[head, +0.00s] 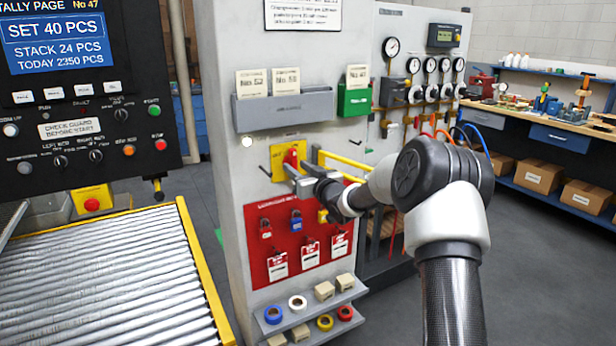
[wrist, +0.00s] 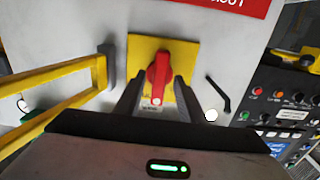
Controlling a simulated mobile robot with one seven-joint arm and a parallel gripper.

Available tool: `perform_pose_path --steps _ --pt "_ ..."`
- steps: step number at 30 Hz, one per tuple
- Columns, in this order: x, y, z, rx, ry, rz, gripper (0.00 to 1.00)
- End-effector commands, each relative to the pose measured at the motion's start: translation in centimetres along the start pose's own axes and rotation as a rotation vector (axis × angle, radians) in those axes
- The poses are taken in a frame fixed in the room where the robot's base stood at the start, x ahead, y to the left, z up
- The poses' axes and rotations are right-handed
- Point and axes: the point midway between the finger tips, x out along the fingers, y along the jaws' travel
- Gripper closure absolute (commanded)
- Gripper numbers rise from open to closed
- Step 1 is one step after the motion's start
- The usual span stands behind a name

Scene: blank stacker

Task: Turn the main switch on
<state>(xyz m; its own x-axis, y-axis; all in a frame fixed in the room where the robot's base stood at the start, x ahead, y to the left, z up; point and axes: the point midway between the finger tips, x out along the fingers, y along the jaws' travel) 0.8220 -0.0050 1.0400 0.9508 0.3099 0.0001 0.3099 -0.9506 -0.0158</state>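The main switch is a red rotary handle (head: 291,158) on a yellow plate (head: 280,152), on the side of the grey cabinet. In the wrist view the red handle (wrist: 159,75) points roughly along the picture's vertical on its yellow plate (wrist: 140,52). My gripper (head: 298,176) is at the switch. In the wrist view my gripper's fingers (wrist: 158,90) are open, one on each side of the handle's lower end, with narrow yellow gaps showing. Whether a finger touches the handle or plate, I cannot tell. The plate's lettering is too small to read.
A yellow bar guard (wrist: 60,85) stands out beside the switch; it also shows in the head view (head: 345,165). A black hook (wrist: 218,95) and a bright white lamp (head: 247,141) are close by. A red lockout board (head: 280,265) is below. A roller conveyor (head: 110,280) lies left.

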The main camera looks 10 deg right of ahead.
Motion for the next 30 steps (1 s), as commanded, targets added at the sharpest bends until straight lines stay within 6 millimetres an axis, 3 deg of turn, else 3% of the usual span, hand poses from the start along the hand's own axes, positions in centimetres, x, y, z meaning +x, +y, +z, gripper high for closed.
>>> perform_pose_path --steps 5,18,24,30 --pt "-3.0 0.2 -0.1 0.001 -0.003 0.004 0.64" --pt "-13.5 0.2 -0.1 0.000 -0.002 0.004 0.64" --pt "-16.2 0.1 0.0 0.000 -0.001 0.002 0.64" --pt "-17.0 0.0 0.0 0.001 -0.001 0.002 0.64"
